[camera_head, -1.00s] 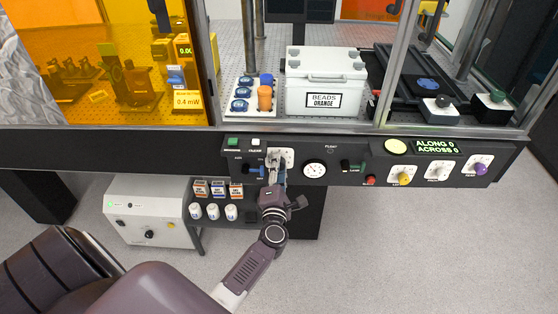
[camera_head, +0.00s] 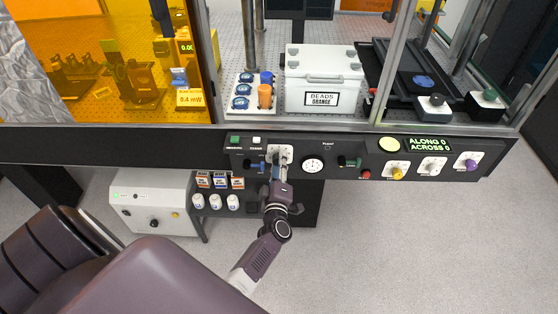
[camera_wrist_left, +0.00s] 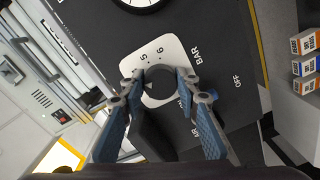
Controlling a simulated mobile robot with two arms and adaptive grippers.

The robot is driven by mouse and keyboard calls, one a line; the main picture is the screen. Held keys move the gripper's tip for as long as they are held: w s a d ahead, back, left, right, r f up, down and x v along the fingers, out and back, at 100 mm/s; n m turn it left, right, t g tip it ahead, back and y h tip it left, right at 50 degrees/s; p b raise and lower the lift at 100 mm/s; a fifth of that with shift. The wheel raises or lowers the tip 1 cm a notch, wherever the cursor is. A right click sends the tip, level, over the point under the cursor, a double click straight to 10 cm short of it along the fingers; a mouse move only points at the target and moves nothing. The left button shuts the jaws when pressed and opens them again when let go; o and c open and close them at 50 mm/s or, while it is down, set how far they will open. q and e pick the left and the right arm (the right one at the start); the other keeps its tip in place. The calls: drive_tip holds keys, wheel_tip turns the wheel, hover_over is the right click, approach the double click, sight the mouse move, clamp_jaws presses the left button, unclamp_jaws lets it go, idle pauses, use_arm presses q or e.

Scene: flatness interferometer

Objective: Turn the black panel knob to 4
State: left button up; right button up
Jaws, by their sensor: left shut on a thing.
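The black panel knob (camera_wrist_left: 159,76) sits on a white dial plate (camera_wrist_left: 148,57) marked with numbers, of which 5 and 6 are readable, and BAR is printed beside it. My left gripper (camera_wrist_left: 165,86) is shut on the knob, with a blue-grey finger at each side. The fingers hide part of the dial, and I cannot tell the knob's exact setting. In the head view, my left gripper (camera_head: 278,168) reaches up to the white dial plate (camera_head: 279,150) on the black front panel, where it covers most of the knob. My right gripper is not in view.
A round gauge (camera_head: 313,165) is just right of the dial. A blue lever (camera_head: 255,165) is left of it. Yellow (camera_head: 398,173) and purple (camera_head: 471,165) knobs are farther right. Small boxes and white bottles (camera_head: 215,203) sit on a shelf below.

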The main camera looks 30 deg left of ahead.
use_arm(q)
drive_tip(key=shift+f+m, duration=0.1)
drive_tip(key=shift+m, duration=0.4)
drive_tip(key=o, duration=1.2)
drive_tip(key=shift+c, duration=0.2)
drive_tip(key=v, duration=0.7)
drive_tip(key=shift+s+d, duration=0.2)
